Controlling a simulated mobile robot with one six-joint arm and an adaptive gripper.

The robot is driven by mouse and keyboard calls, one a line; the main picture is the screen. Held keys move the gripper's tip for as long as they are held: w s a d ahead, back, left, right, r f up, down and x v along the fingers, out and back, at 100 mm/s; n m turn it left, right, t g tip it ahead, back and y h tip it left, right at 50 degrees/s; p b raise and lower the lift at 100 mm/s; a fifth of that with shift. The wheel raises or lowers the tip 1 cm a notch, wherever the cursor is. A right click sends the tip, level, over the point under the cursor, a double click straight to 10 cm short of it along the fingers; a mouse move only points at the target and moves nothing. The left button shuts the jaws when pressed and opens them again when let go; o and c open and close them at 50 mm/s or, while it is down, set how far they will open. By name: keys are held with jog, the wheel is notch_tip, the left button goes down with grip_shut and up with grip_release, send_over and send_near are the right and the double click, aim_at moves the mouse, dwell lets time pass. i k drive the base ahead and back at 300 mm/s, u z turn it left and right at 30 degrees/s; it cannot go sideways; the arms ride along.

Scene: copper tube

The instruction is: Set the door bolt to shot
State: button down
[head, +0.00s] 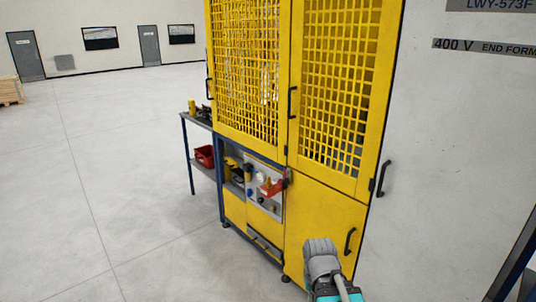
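A yellow machine guard with two mesh doors, left (246,70) and right (337,85), stands in the middle of the head view. Both doors look shut. A grey and teal part of my arm shows at the bottom, in front of the lower yellow panel. My gripper is not visible in this view.
Black handles stand out on the right door (292,103), the lower panel (350,241) and the grey cabinet (384,178). A side bench (197,121) with a red bin (205,156) stands to the left. The floor (110,190) at left is clear.

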aim_at(285, 183)
jog(key=z, duration=0.2)
jog(key=i, duration=0.9)
jog(key=u, duration=0.25)
